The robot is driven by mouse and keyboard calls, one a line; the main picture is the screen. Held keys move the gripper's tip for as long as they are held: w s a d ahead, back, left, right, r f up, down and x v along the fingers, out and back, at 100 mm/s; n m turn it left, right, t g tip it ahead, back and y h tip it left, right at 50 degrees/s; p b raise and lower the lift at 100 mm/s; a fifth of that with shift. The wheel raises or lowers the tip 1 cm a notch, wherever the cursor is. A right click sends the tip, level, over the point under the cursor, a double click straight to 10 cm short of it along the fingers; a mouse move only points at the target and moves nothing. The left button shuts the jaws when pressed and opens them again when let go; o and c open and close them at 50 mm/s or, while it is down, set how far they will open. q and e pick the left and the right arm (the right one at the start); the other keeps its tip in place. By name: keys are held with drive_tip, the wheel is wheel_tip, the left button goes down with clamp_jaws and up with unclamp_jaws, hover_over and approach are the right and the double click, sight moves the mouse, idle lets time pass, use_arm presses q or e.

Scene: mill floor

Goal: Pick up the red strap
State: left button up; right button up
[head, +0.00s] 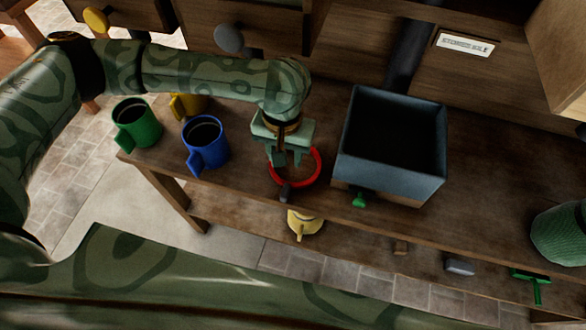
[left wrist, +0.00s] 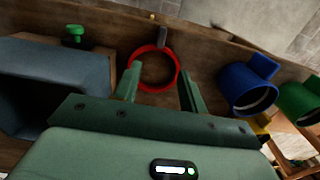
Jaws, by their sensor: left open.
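The red strap (head: 318,173) is a ring lying on the wooden bench top near its front edge, with a dark grey piece (head: 286,192) at its front. It also shows in the left wrist view (left wrist: 176,68), just beyond the fingertips. My left gripper (head: 286,160) is over the ring's left and rear part and hides some of it in the head view. In the left wrist view the two fingers (left wrist: 158,80) are apart, on either side of the ring's near part, with nothing held between them. My right gripper is not in either view.
A blue-grey open bin (head: 392,180) stands close to the right of the ring, with a green knob (head: 358,201) at its front. Blue (head: 206,150), green (head: 137,128) and yellow (head: 186,106) mugs stand to the left. A ribbed green object (head: 560,235) is at the far right.

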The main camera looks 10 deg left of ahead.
use_arm(q)
drive_tip(key=b, duration=0.4)
hover_over(286, 187)
drive_tip(key=f, duration=1.1)
drive_tip(key=shift+s+d, duration=0.2)
drive_tip(key=shift+s, duration=0.2)
drive_tip(key=f+b, duration=0.2)
drive_tip(key=f, duration=0.1)
drive_tip(key=w+f+b, duration=0.1)
drive_tip(key=f, duration=0.1)
drive_tip(key=shift+a+f+b, duration=0.15)
drive_tip(key=shift+a+b, duration=0.05)
drive_tip(key=shift+b, duration=0.2)
drive_tip(key=shift+c, duration=1)
clamp_jaws()
